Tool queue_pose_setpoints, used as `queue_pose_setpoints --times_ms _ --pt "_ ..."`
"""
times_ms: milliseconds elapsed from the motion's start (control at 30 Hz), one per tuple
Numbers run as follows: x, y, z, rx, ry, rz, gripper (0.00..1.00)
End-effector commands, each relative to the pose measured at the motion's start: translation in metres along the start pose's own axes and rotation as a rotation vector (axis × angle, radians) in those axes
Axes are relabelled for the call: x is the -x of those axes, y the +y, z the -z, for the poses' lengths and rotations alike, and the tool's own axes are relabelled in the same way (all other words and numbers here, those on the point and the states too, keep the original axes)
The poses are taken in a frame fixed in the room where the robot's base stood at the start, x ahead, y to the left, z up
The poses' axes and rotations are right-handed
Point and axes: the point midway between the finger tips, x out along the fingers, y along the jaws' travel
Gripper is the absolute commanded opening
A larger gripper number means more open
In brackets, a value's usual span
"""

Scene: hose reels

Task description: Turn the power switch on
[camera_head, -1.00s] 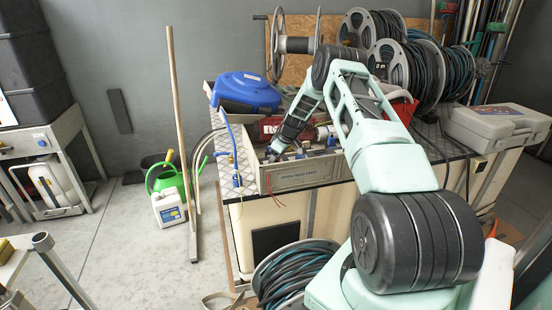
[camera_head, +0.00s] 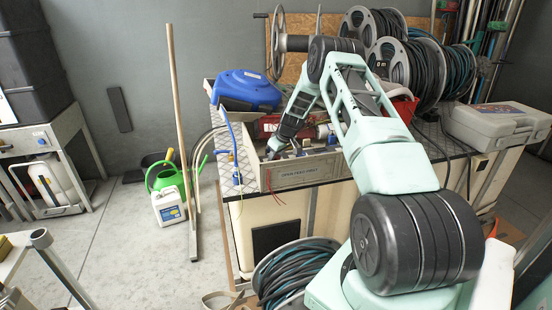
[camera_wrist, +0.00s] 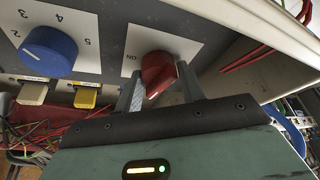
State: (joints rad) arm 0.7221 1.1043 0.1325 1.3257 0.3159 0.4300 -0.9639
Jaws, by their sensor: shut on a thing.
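The power switch is a red rotary knob (camera_wrist: 157,72) on a white plate (camera_wrist: 140,42) marked ON, on a grey panel in the wrist view. My gripper (camera_wrist: 160,90) is shut on the red knob, with one grey finger on each side of it. The knob's pointed end faces down toward my gripper's body, away from the ON mark at its left. In the head view my gripper (camera_head: 276,150) reaches into the open-topped box on the bench, and the knob is hidden there.
A blue numbered dial (camera_wrist: 48,52) sits left of the red knob, with beige (camera_wrist: 33,92) and yellow (camera_wrist: 86,97) push buttons below. Red wires (camera_wrist: 60,135) lie close by. The box's front wall (camera_head: 300,174) stands before my gripper. A blue case (camera_head: 247,90) is behind.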

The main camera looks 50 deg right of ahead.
Motion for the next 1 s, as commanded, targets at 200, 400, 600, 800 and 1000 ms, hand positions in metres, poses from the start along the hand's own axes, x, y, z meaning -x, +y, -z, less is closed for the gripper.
queue_pose_setpoints --times_ms 200,400,600,800,1000 --pt "0.0006 0.0005 0.0013 -0.183 0.004 -0.084 0.16" --pt "0.0014 -0.0008 0.0026 -0.357 0.005 -0.157 0.16" --pt "0.0017 -0.0016 0.0038 -0.531 0.007 -0.230 0.16" --pt "0.0012 -0.0022 0.0040 -0.705 0.006 -0.303 0.16" --pt "0.0005 -0.0028 0.0047 -0.879 0.007 -0.373 0.16"
